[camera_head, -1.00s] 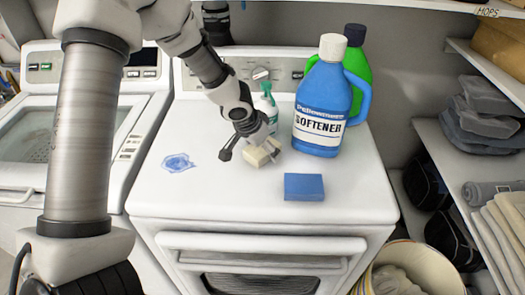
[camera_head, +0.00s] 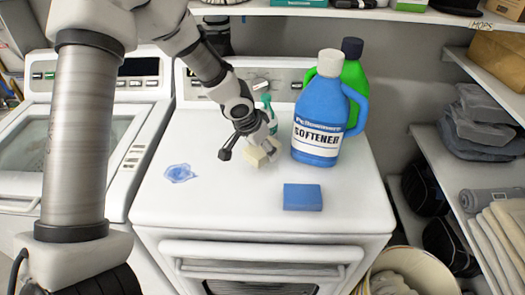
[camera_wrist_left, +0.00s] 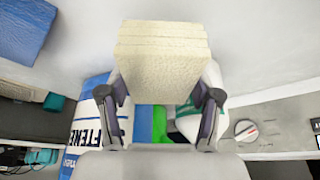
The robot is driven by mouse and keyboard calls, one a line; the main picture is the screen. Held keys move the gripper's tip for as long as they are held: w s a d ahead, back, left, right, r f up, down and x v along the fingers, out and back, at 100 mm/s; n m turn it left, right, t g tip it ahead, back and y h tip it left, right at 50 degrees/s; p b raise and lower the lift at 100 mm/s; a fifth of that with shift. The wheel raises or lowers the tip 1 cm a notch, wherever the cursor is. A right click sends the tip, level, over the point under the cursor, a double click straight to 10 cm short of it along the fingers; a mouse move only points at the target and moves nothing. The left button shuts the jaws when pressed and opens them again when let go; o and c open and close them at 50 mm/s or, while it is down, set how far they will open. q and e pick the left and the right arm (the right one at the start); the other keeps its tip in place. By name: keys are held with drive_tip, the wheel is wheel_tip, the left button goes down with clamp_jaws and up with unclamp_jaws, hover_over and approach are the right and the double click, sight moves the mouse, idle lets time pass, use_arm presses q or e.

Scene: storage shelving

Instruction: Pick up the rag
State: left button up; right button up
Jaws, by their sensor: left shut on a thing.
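My left gripper (camera_head: 264,147) comes down from the left and is shut on the rag. In the left wrist view its two dark fingers (camera_wrist_left: 160,98) are on either side of the rag's near end. I cannot tell whether the rag still touches the machine's top. My right gripper is not in view.
The blue softener bottle (camera_head: 318,118) stands close to the right of the rag, with a green bottle (camera_head: 353,75) behind. A small spray bottle (camera_head: 268,108) is behind the gripper. A blue sponge (camera_head: 302,197) lies in front; a blue spill (camera_head: 180,173) is left. Shelves (camera_head: 465,185) are at right.

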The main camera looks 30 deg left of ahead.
use_arm(q)
drive_tip(key=s+b, duration=0.2)
drive_tip(key=s+d+b, duration=0.1)
drive_tip(key=b, duration=0.1)
drive_tip(key=s+d+f+b, duration=0.1)
drive_tip(key=s+b, duration=0.1)
drive_tip(key=b, duration=0.1)
drive_tip(key=shift+s+d, duration=0.15)
drive_tip(key=shift+s, duration=0.2)
drive_tip(key=s, duration=0.1)
drive_tip(key=s+d+b, duration=0.1)
drive_tip(key=s, duration=0.1)
drive_tip(key=s+d+r+b, duration=0.1)
drive_tip(key=s, duration=0.1)
drive_tip(key=shift+r, duration=0.1)
drive_tip(key=s, duration=0.1)
drive_tip(key=s+d+r, duration=0.1)
drive_tip(key=s+p, duration=0.1)
drive_tip(key=shift+s+d+r, duration=0.2)
drive_tip(key=shift+r, duration=0.1)
drive_tip(key=shift+s+d, duration=0.1)
drive_tip(key=shift+s, duration=0.15)
drive_tip(key=shift+s+f, duration=0.15)
drive_tip(key=shift+f, duration=0.05)
